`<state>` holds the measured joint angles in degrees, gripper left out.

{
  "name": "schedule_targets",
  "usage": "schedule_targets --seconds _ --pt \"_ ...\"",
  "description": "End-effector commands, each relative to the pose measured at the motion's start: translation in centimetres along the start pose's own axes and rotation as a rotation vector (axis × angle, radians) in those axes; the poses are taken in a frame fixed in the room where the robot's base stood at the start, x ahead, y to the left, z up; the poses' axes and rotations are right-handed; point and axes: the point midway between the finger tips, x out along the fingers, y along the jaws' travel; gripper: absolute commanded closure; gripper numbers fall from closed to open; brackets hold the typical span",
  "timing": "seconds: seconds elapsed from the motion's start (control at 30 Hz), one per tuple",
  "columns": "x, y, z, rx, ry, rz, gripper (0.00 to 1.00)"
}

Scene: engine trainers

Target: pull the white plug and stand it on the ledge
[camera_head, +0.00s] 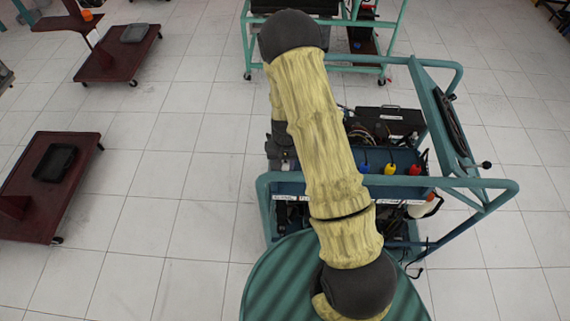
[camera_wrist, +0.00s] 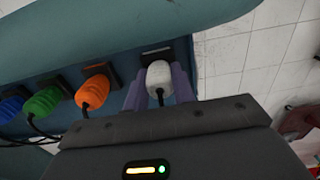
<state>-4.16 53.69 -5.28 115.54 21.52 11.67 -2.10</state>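The white plug (camera_wrist: 158,76) is in the wrist view, with a dark cord running toward my gripper body. It is at a dark socket (camera_wrist: 157,52) on the blue panel; how deeply it sits cannot be told. The two fingers of my gripper (camera_wrist: 158,88) stand on either side of the plug, very close to it. Whether they press on it is unclear. In the head view my arm hides the gripper and the white plug. A blue-green surface (camera_wrist: 100,32) runs past the sockets; I cannot tell for certain which surface is the ledge.
Orange (camera_wrist: 92,92), green (camera_wrist: 43,101) and blue (camera_wrist: 11,109) plugs sit in a row left of the white one. In the head view, a green tube frame (camera_head: 480,184) surrounds the engine trainer. Open tiled floor (camera_head: 180,200) lies left, with dark red carts (camera_head: 75,190).

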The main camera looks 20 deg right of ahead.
Motion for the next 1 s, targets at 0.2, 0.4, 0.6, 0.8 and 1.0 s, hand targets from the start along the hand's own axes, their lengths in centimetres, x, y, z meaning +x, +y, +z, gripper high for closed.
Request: schedule_targets --seconds 0.2,0.4,0.6,0.8,1.0 --pt "0.0 0.0 0.0 0.000 0.000 0.000 1.00" --pt "-0.6 0.0 0.0 0.000 0.001 0.000 1.00" --pt "-1.2 0.0 0.0 0.000 0.001 0.000 1.00" --pt "-1.9 0.0 0.0 0.001 0.001 0.000 1.00" --pt "-2.5 0.0 0.0 0.000 0.000 0.000 1.00"
